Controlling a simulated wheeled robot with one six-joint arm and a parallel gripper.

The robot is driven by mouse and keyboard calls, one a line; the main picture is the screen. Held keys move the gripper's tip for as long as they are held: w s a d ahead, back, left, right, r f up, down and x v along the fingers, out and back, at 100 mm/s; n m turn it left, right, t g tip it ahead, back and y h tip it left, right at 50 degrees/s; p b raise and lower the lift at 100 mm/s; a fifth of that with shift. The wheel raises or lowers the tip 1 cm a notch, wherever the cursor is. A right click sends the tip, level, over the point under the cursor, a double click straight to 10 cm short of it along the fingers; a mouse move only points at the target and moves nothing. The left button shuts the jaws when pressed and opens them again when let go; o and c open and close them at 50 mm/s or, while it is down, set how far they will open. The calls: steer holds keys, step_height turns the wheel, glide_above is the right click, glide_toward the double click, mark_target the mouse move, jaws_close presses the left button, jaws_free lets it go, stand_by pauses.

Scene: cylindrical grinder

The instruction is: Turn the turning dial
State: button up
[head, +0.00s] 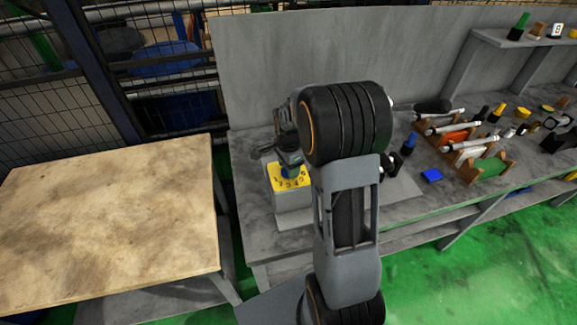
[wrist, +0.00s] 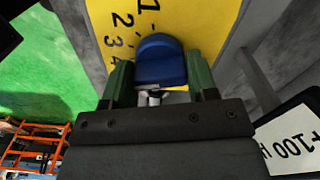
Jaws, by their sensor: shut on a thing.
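The turning dial is a blue knob (wrist: 160,62) on a yellow face plate (wrist: 195,18) with black numbers, of which 1 to 4 show in the wrist view. In the head view the yellow plate (head: 291,184) lies on top of a grey box (head: 292,205) at the bench's left end. My gripper (wrist: 160,80) is shut on the blue knob, with one green finger on each side of it. In the head view my gripper (head: 290,168) is over the plate and hides most of the knob.
A grey workbench (head: 262,232) carries the box. To the right are a blue block (head: 431,175), a blue-topped peg (head: 409,143) and racks with tools (head: 487,166). A wooden table (head: 110,220) stands left. A grey panel (head: 270,60) rises behind the bench.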

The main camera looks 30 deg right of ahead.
steer(key=o, duration=0.9)
step_height(320, 180, up, 14)
steer(key=b, duration=0.1)
steer(key=shift+f, duration=0.1)
stand_by(0.5)
steer(key=s+a+n+t, duration=0.2)
steer(key=s+a+n, duration=0.2)
steer(key=s+n, duration=0.4)
steer(key=s+a+f+n+t, duration=0.1)
steer(key=s+a+n+t, duration=0.1)
steer(key=s+a+n, duration=0.3)
steer(key=s+n, duration=0.3)
steer(key=n, duration=0.1)
steer(key=shift+a, duration=0.25)
